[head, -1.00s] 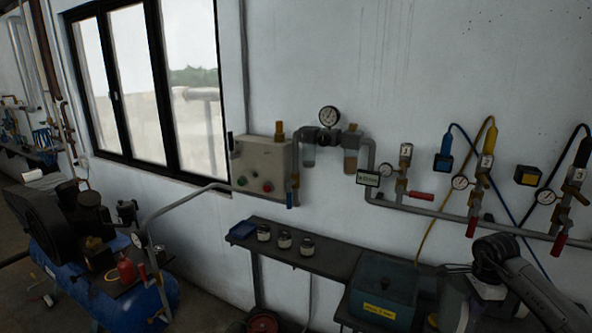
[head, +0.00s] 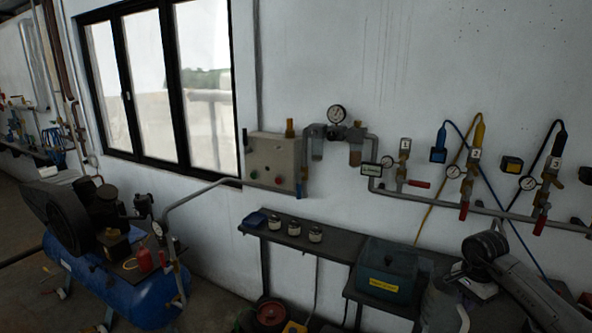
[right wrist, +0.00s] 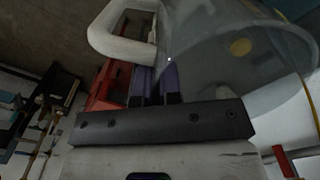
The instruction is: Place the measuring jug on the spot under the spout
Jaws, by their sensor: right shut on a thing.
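The measuring jug shows as a clear, greyish body (right wrist: 235,60) with a thick white handle (right wrist: 122,35) in the right wrist view. A yellow round mark shows on its far side. My right gripper (right wrist: 156,75) is shut on the jug's handle, its two dark purple fingers side by side there. In the head view the jug (head: 438,305) is a pale, see-through shape at the lower right, cut by the bottom edge, beside the bench. My right arm comes in from the right and hides part of that area. I cannot make out the spout or its spot. My left gripper is not in view.
A dark bench (head: 330,246) along the wall carries several small jars and a blue tray (head: 255,219). A teal box (head: 388,268) stands left of the jug. Pipes, valves and gauges line the wall above. A blue compressor (head: 120,290) stands at left.

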